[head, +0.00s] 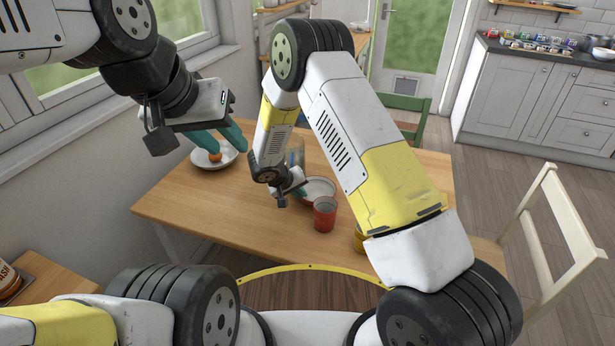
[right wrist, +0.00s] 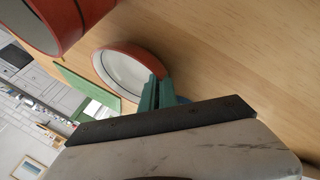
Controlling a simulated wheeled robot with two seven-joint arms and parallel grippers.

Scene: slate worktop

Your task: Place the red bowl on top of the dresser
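The red bowl (head: 320,187), white inside, is on the wooden table in the head view, partly hidden by my right arm. In the right wrist view its red wall and white inside (right wrist: 124,66) show beyond the fingers. My right gripper (head: 295,190) is at the bowl's near-left rim; its teal fingers (right wrist: 157,92) are close together with the rim apparently between them. My left gripper (head: 220,143) is open, its fingers apart above a white plate with a small orange object (head: 215,156). I cannot pick out a dresser in either view.
A red cup (head: 325,214) stands just in front of the bowl, and also shows large in the right wrist view (right wrist: 68,18). A yellow cup (head: 358,238) is partly behind my arm. A white chair (head: 550,235) and a green chair (head: 408,103) stand around the table (head: 220,215).

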